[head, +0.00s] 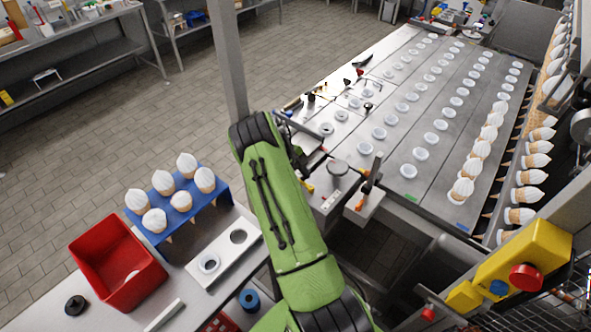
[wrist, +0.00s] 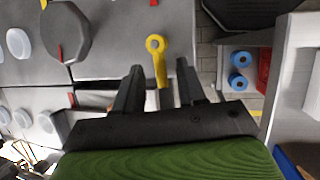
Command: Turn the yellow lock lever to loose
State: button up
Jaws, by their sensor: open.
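The yellow lock lever (wrist: 158,62) shows in the wrist view as a short bar with a ring at its far end, beside a grey metal panel. My gripper (wrist: 159,66) is open, with one dark finger on each side of the lever. The lever lies between the fingers with a gap to each. I cannot tell whether the fingers are level with it in depth. In the head view my green arm hides much of this spot, and only a small yellow bit (head: 308,188) shows beside it.
A grey knob (wrist: 65,32) with a red mark sits left of the lever. Blue rolls (wrist: 238,70) lie to the right. In the head view, a red bin (head: 115,255) and a blue cone stand (head: 225,195) are left of my arm. A yellow control box (head: 530,255) stands at right.

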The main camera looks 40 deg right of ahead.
jog(key=v, duration=1.5)
jog(key=shift+a+r, duration=0.1)
jog(key=shift+r, duration=0.05)
